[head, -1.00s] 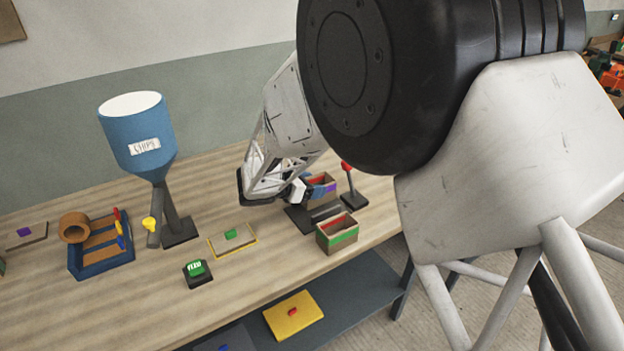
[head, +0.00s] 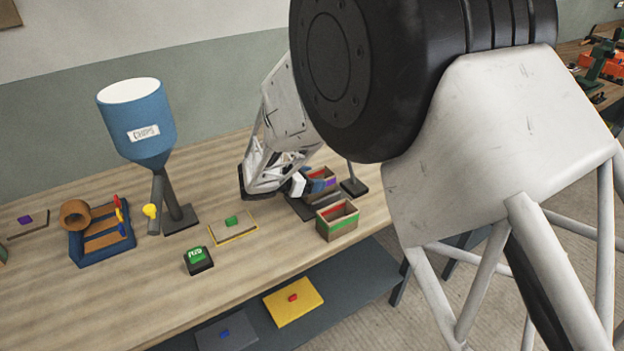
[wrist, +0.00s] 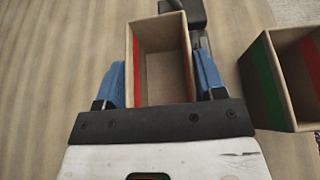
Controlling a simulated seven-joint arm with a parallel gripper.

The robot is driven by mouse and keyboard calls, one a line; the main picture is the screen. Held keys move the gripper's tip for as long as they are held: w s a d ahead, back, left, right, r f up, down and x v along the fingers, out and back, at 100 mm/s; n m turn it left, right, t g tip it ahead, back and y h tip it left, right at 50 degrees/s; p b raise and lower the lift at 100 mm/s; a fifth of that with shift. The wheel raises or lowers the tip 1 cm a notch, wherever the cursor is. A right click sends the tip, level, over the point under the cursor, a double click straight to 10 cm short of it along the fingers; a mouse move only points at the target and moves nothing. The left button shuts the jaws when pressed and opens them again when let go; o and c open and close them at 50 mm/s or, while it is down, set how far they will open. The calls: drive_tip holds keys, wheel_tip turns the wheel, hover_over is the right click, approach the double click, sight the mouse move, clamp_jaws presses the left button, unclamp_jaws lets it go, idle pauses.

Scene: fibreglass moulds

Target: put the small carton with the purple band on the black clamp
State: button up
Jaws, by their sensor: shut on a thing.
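The small carton with the purple band (head: 331,182) is upright and open at the top, with a red inside. My gripper (head: 313,184) is shut on it; in the wrist view the blue fingers of my gripper (wrist: 166,84) press on both sides of the carton (wrist: 167,60). The black clamp shows as a low dark plate (head: 300,208) under and in front of the carton. Part of it is hidden by my gripper and the carton. I cannot tell whether the carton touches it.
A similar carton with a green band (head: 339,226) stands close by, in front and to the right; it also shows in the wrist view (wrist: 265,80). A lever on a black base (head: 354,188) stands behind right. A blue hopper (head: 137,120) and small switches are left on the wooden bench.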

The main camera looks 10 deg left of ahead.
drive_tip(key=shift+f, duration=0.6)
drive_tip(key=o, duration=1)
drive_tip(key=shift+o, duration=0.2)
drive_tip(key=shift+v, duration=3.9)
